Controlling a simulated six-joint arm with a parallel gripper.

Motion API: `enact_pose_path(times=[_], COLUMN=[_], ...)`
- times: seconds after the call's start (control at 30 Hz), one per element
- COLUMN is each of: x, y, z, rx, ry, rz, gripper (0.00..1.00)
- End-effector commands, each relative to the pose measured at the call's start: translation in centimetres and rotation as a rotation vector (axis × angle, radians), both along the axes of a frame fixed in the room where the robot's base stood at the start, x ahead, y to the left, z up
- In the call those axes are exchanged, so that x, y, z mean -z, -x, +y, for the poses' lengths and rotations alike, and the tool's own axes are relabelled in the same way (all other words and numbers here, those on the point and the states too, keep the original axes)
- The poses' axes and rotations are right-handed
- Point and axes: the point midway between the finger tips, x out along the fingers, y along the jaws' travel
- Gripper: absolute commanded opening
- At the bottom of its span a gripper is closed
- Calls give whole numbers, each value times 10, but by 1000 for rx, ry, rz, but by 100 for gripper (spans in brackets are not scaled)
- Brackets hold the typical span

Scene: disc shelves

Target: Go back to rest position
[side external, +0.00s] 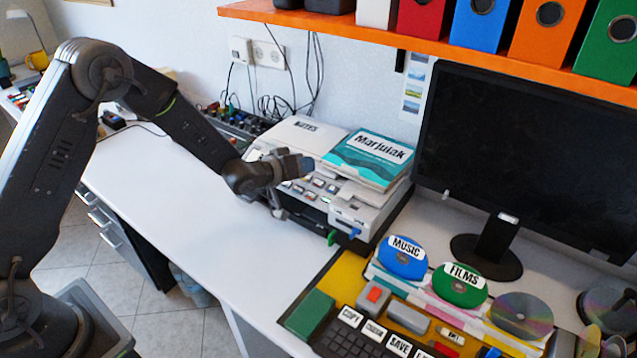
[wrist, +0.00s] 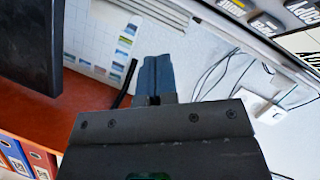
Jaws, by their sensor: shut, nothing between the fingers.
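My gripper (side external: 298,166) is held above the front of the grey device, close to the books on top of it, with its fingers pointing right. In the wrist view my gripper (wrist: 155,75) shows its two blue-grey fingers pressed together with nothing between them. My arm reaches from the left side over the white desk, bent at the elbow. I cannot tell whether the fingertips touch the book behind them.
The grey device (side external: 322,196) carries a Marjuiak book (side external: 368,160) and a Notes book (side external: 306,136). A monitor (side external: 530,150) stands right. A blue Music disc (side external: 402,262), green Films disc (side external: 458,290) and bare discs lie front right. An orange shelf (side external: 420,48) overhangs.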

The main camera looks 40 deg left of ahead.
Motion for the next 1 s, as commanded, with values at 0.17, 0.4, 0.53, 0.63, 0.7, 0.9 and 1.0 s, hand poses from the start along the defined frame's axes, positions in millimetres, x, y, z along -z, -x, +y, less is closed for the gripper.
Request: enact_pose_path(times=[0.17, 0.4, 0.53, 0.63, 0.7, 0.9, 1.0], x=[0, 0, -8, -29, -50, -113, -138], y=[0, 0, 1, 6, 15, 65, 99], z=[0, 0, 1, 5, 9, 23, 28], rx=[0, 0, -4, -21, -39, -77, -81], ry=[0, -1, -16, -65, -117, -283, -351], rz=[0, 0, 4, 24, 54, 182, 253], gripper=[0, 0, 0, 0, 0, 0, 0])
